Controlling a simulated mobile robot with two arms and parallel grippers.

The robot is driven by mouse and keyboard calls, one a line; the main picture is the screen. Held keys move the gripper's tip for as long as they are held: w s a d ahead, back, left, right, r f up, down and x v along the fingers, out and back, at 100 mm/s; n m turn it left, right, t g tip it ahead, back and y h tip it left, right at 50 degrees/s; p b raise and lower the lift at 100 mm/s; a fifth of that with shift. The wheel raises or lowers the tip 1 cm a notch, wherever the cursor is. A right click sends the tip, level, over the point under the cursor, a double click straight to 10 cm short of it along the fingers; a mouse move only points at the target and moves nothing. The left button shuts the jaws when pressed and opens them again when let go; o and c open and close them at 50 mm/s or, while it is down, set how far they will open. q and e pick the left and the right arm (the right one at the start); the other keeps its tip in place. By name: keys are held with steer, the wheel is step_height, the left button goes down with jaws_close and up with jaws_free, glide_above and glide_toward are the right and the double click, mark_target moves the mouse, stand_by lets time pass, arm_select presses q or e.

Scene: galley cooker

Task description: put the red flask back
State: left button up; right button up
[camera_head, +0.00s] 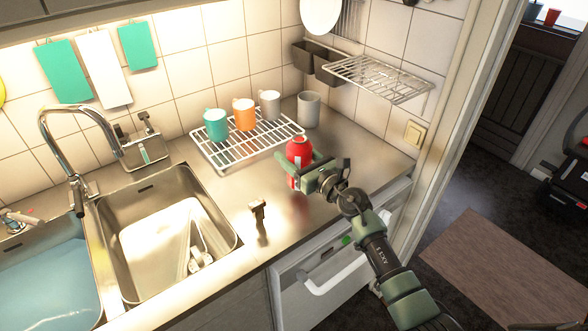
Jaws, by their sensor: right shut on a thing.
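The red flask (299,150) is in the head view, over the steel counter just in front of the wire rack. My right gripper (306,173) is shut on it, and my arm reaches in from the lower right. The flask looks roughly upright. The gripper hides part of its lower body, and I cannot tell whether its base touches the counter. My left gripper is not in view.
A wire rack (232,157) holds teal, orange and grey mugs. A grey cup (309,109) stands behind the flask. A wire wall shelf (378,79) is at upper right. A small dark object (258,210) stands near the sink (165,235). Counter right of the flask is clear.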

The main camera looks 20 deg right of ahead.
step_height(320, 180, down, 3)
steer(key=shift+f+b, duration=0.1)
steer(key=shift+b, duration=0.65)
steer(key=shift+f, duration=0.2)
steer(key=shift+f+b, duration=0.2)
steer(key=shift+b, duration=0.1)
steer(key=o, duration=1.7)
steer(key=shift+r, duration=0.15)
